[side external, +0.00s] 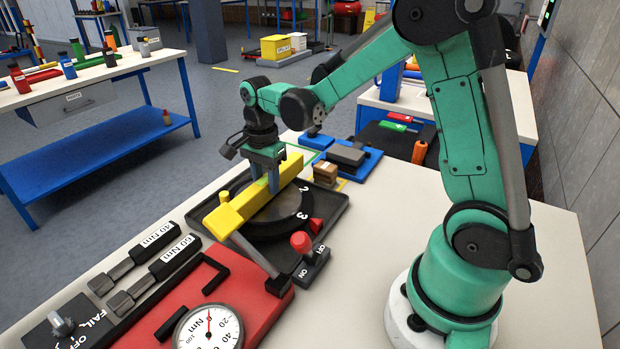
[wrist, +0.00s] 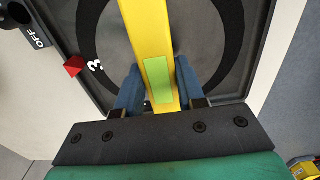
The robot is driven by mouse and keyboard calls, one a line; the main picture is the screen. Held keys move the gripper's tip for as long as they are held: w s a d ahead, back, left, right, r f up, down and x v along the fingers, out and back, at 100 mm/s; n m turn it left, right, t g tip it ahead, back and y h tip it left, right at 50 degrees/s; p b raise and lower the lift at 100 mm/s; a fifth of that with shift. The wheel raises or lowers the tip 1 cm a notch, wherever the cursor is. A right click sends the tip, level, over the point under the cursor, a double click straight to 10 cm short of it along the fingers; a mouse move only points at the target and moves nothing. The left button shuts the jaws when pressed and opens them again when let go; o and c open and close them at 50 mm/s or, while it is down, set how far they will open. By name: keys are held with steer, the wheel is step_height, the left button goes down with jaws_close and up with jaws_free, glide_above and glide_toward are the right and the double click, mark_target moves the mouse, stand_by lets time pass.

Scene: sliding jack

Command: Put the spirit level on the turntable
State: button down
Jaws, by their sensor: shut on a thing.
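The spirit level is a long yellow bar (side external: 242,208) with a green vial patch, seen in the wrist view (wrist: 146,30). My gripper (side external: 266,184) has its blue fingers on both sides of the bar, shut on it near its middle. In the wrist view my gripper (wrist: 158,90) grips beside the green patch. The turntable (side external: 291,217) is a dark disc marked 2 and 3, set in a black tray. The bar lies across above it. It also shows in the wrist view (wrist: 100,35). I cannot tell whether the bar touches the disc.
A red-knobbed switch box (side external: 312,262) stands at the tray's near side. A red torque tester with a dial (side external: 208,330) and torque wrenches (side external: 150,250) lie front left. A blue fixture (side external: 352,160) and small brown blocks (side external: 325,173) are behind.

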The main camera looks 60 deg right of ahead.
mark_target(266, 179)
steer(key=shift+f, duration=0.15)
steer(key=c, duration=0.5)
jaws_free()
steer(key=shift+c, duration=0.2)
step_height(266, 179, up, 11)
steer(key=s+a+f+n+t, duration=0.2)
steer(key=s+a+n+t, duration=0.4)
steer(key=n, duration=1.2)
steer(key=shift+s+a+f+t, duration=0.25)
steer(key=shift+s+f+t, duration=0.25)
steer(key=shift+s, duration=0.65)
steer(key=shift+r, duration=0.1)
